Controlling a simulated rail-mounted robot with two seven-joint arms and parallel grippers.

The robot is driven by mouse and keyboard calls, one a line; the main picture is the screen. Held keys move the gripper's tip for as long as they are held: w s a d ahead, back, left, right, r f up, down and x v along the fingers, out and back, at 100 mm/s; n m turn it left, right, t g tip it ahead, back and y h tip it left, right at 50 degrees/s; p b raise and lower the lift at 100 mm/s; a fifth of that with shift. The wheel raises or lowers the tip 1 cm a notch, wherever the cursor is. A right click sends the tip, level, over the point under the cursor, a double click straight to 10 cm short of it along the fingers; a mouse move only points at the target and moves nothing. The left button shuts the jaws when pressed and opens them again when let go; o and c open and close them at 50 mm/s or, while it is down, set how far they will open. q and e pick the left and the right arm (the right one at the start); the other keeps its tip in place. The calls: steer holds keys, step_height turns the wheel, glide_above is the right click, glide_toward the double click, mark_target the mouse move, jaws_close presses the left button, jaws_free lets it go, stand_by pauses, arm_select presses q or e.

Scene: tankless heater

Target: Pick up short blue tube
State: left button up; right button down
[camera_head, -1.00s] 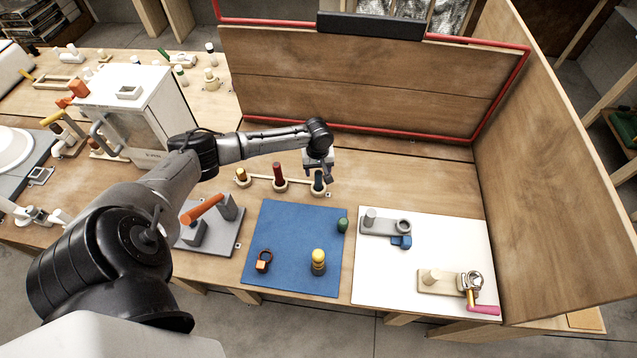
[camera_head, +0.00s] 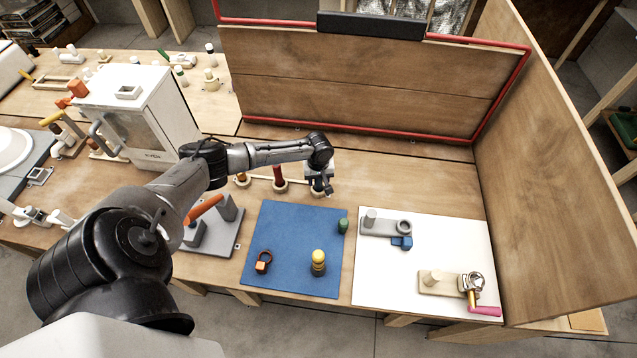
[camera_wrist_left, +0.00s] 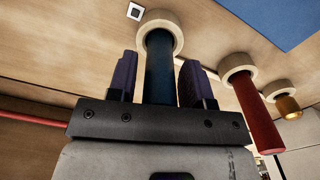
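The short blue tube (camera_wrist_left: 160,70) stands in a pale round ring holder, seen large in the left wrist view. In the head view the gripper mostly covers it. My left gripper (camera_wrist_left: 160,78) has one dark finger on each side of the tube. A gap shows between the tube and the finger on the left; the finger on the right looks very close to it, and I cannot tell if it touches. In the head view my left gripper (camera_head: 322,187) is low over the right end of the holder row. My right gripper is not in view.
A red tube (camera_head: 279,175) and a shorter orange-brown one (camera_head: 242,179) stand in the same row. A blue mat (camera_head: 290,225) with small pieces and a white board (camera_head: 380,280) lie in front. A wooden panel (camera_head: 370,85) rises behind.

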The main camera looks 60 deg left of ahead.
arm_select(q)
jaws_close()
steer(key=shift+r, duration=0.15)
